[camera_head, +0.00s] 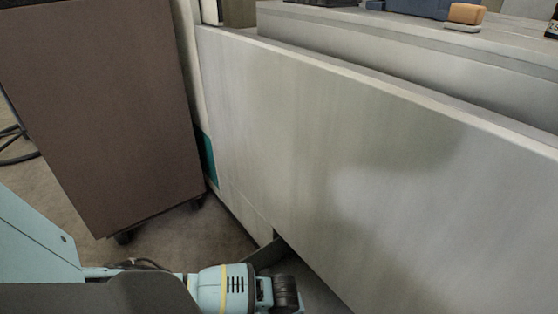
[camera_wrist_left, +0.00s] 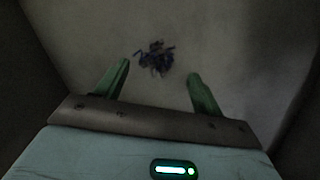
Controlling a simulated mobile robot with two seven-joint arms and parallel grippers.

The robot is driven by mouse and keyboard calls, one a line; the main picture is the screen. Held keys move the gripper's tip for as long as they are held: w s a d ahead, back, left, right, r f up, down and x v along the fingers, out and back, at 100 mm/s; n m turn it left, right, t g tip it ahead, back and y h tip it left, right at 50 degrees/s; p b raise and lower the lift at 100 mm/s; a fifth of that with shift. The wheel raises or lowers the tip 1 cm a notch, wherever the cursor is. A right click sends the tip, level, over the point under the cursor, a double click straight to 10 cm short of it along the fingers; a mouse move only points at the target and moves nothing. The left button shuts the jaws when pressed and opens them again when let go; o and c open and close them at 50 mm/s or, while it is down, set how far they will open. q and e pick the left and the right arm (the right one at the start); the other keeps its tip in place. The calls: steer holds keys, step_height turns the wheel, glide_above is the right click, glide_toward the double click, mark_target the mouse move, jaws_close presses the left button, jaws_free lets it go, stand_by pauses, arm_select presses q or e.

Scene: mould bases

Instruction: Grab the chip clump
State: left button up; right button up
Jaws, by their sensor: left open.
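The chip clump (camera_wrist_left: 156,58) is a small tangle of dark bluish-purple and brown curls. It lies on a pale surface in the left wrist view, ahead of my left gripper (camera_wrist_left: 160,82). My left gripper is open, its two green fingers apart, with the clump beyond the fingertips and roughly between their lines. Nothing is held between the fingers. In the head view my left arm reaches in at the bottom, but the gripper's fingers and the clump are hidden there. My right gripper is not in view.
A large pale grey panel (camera_head: 330,150) fills the middle of the head view, with a dark gap under its lower edge. A brown cabinet on casters (camera_head: 95,110) stands at the left. Dark walls flank the left gripper closely on both sides.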

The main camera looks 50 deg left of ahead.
arm_select(q)
steer(key=f+b, duration=0.2)
steer(key=f, duration=0.2)
steer(key=shift+a+f+b, duration=0.2)
steer(key=shift+b, duration=0.2)
steer(key=shift+w+f, duration=0.1)
steer(key=shift+f, duration=0.2)
steer(key=c, duration=1.1)
steer(key=shift+o, duration=0.2)
